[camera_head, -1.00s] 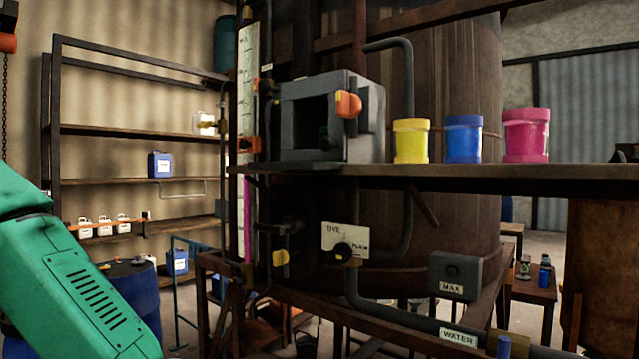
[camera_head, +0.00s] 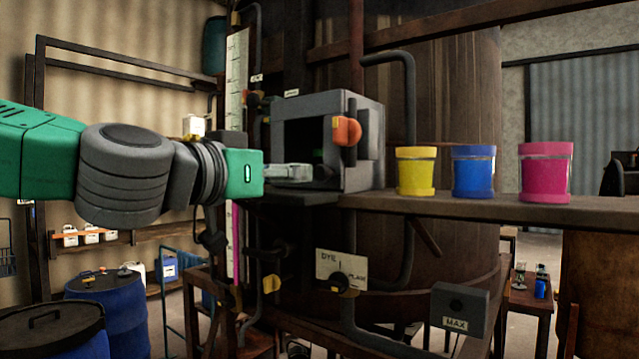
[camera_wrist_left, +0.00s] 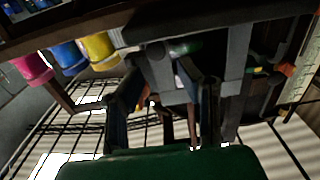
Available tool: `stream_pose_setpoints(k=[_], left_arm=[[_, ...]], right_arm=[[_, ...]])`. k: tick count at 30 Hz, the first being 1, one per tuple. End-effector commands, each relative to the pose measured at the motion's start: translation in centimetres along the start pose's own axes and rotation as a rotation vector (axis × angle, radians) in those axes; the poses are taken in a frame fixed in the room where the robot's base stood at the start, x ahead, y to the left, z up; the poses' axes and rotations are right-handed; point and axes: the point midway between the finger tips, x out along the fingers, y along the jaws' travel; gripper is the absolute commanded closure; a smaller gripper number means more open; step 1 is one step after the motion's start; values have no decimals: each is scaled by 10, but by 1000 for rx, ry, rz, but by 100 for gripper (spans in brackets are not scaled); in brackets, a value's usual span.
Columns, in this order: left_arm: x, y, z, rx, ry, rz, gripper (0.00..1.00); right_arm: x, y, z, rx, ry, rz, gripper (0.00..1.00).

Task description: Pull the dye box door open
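The grey dye box (camera_head: 364,154) stands on the shelf against the vat, with a dark square front. An orange handle (camera_head: 346,131) sits at the front's right edge, upright. I cannot tell whether the door is shut. My left gripper (camera_head: 304,173) reaches in from the left, level, in front of the box's lower front. Its tips are below and left of the orange handle, and no grip on it shows. In the left wrist view the fingers (camera_wrist_left: 160,80) stand apart with nothing clearly between them. My right gripper is not in view.
Yellow (camera_head: 416,171), blue (camera_head: 473,171) and pink (camera_head: 545,172) jars stand on the shelf (camera_head: 480,207) right of the box. Below are a dye dial plate (camera_head: 341,270) and a MAX box (camera_head: 459,308). A gauge strip (camera_head: 236,90) and pipes stand left of the box.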

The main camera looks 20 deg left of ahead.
Motion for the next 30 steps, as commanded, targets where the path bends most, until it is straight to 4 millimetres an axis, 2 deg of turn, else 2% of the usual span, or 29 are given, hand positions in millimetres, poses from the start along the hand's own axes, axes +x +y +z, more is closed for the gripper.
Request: stream_pose_setpoints(k=[1, 4, 9, 12, 17, 25, 26, 28, 30], left_arm=[[10, 1, 4, 7, -1, -2, 69], [26, 1, 3, 8, 0, -2, 69], [56, -1, 0, -1, -3, 1, 69], [67, -1, -1, -2, -1, 1, 69], [74, -1, 0, -2, 0, 0, 69], [75, -1, 0, -1, 1, 0, 69], [75, -1, 0, -1, 1, 0, 76], [76, -1, 0, -1, 1, 0, 100], [76, -1, 0, -1, 1, -1, 100]], right_arm=[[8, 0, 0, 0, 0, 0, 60], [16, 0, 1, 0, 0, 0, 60], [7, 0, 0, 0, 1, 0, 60], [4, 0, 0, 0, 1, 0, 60], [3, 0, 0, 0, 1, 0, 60], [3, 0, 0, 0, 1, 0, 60], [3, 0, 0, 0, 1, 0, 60], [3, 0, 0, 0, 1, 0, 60], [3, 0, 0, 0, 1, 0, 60]])
